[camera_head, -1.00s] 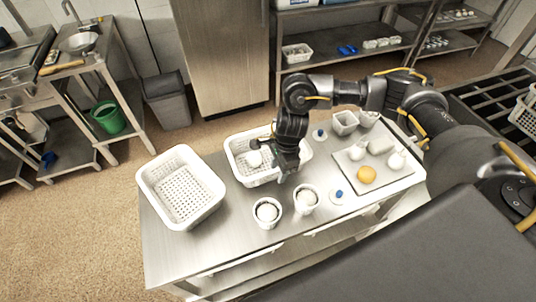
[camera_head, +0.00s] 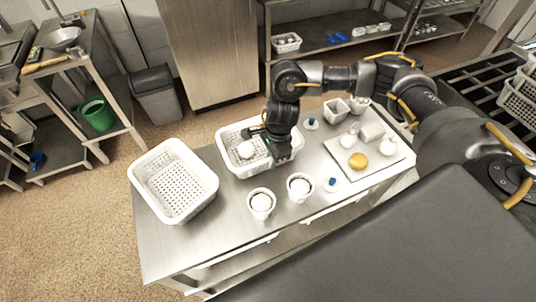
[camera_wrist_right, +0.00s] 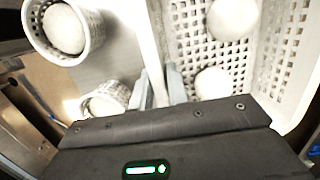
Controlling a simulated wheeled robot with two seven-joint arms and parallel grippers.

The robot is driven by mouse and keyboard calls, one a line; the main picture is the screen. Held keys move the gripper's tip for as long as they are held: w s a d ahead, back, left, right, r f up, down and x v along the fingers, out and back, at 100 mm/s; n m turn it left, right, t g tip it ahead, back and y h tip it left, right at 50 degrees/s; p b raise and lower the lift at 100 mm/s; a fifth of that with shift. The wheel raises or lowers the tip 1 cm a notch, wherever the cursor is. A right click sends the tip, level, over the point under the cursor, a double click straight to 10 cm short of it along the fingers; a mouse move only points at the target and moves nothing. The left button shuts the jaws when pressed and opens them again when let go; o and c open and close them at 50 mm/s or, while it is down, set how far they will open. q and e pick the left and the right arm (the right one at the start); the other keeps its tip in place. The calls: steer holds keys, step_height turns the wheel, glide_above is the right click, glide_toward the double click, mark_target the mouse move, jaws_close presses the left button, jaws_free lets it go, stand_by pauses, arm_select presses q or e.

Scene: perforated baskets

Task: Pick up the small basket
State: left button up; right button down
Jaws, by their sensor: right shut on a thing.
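The small white perforated basket (camera_head: 240,170) stands on the metal table in the head view, with a white round item (camera_head: 246,149) inside. My right gripper (camera_head: 278,157) is at its near right side and hides part of the rim. In the right wrist view, the fingers (camera_wrist_right: 160,87) are shut on the wall of the basket (camera_wrist_right: 285,75), one on each side. Two white round items (camera_wrist_right: 214,84) show inside the basket there. I cannot see a gap under the basket. My left gripper is not in view.
A larger empty white basket (camera_head: 150,190) stands to the left on the table (camera_head: 225,240). Two white cups (camera_head: 262,205) with round items stand in front. A tray (camera_head: 375,172) with a yellow item (camera_head: 358,160) lies to the right. The table's front left is clear.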

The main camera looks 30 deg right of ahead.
steer(key=shift+r, duration=0.55)
steer(key=s+a+r+b, duration=0.4)
steer(key=s+a+r, duration=0.5)
steer(key=s+r, duration=0.1)
steer(key=shift+a+r, duration=0.35)
steer(key=shift+r, duration=0.45)
